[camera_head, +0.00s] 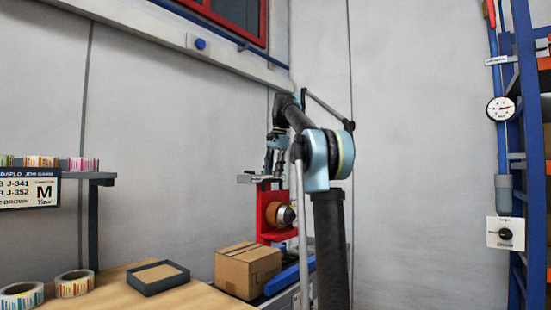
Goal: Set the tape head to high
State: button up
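A red unit with an orange-brown roll and a dark round hub, which looks like the tape head (266,225), stands behind the cardboard box, left of a pale upright post. A grey bar (250,179) sits at its upper end. My gripper (274,174) points down at the top of the red unit, close to the grey bar. Its fingers are small and partly overlap the bar, so I cannot tell whether they touch it or are open or shut. My arm hides what lies to the right of the unit. No height marks are readable.
A cardboard box (247,271) stands below the red unit, with a blue bar (288,279) beside it. A dark tray (158,277) and label rolls (75,284) lie on the wooden table (196,297). A shelf (101,178) is at left, blue racking (535,150) at right.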

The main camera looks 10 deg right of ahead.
notch_tip(320, 180, up, 9)
jog(key=s+d, duration=0.1)
jog(key=shift+d+r, duration=0.15)
jog(key=shift+r, duration=0.05)
jog(key=shift+s, duration=0.1)
dwell(0.7)
jog(key=s+d+f+n, duration=0.1)
jog(key=s+f+n, duration=0.2)
jog(key=s+f, duration=1.1)
jog(key=s+d+f+n+h, duration=0.1)
jog(key=s+d+f+n, duration=0.1)
jog(key=s+f, duration=1.2)
jog(key=s+d+f+n, duration=0.2)
jog(key=s+f, duration=1.2)
jog(key=f, duration=1.8)
jog(key=shift+s+f+n+t+h, duration=0.3)
jog(key=shift+s+n, duration=0.05)
jog(key=shift+n, duration=0.75)
